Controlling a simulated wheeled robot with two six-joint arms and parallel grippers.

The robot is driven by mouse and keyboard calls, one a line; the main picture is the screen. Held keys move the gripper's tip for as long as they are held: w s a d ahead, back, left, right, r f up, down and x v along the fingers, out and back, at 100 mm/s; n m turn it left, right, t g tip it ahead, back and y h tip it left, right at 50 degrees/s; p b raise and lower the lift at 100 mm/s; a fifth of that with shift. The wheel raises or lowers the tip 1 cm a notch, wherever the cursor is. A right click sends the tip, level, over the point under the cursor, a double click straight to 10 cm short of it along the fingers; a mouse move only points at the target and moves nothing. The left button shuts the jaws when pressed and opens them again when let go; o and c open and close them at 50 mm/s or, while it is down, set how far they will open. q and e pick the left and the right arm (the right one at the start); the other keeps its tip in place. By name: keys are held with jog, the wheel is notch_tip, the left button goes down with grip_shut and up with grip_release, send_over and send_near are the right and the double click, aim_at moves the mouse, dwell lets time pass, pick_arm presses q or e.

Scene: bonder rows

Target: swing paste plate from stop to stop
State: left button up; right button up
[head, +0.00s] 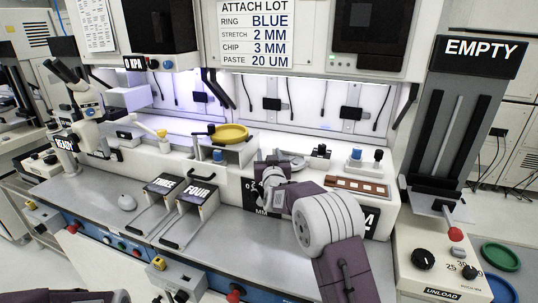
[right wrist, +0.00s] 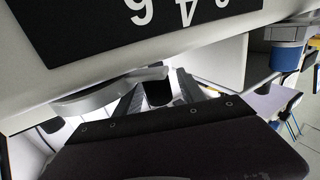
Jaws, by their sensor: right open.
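A yellow round plate (head: 230,133) with a dark knob (head: 211,129) at its left edge sits on top of the white machine; it may be the paste plate, but no label on it tells. My right gripper (head: 268,176) is open at the machine's front, right of and below the yellow plate, apart from it. My arm hides part of the front and its black sign. In the right wrist view, a black sign with white digits (right wrist: 185,12) fills the top, and a black knob (right wrist: 157,93) shows behind a dark edge. My left gripper is out of view.
Boxes marked THREE (head: 164,185) and FOUR (head: 199,192) stand on the bench, left of my right arm. A brown strip (head: 357,186) and several knobs lie on the machine top. The EMPTY tower (head: 455,120) stands at right.

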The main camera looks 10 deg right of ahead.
jog(key=shift+f, duration=0.1)
grip_shut()
dwell(1.2)
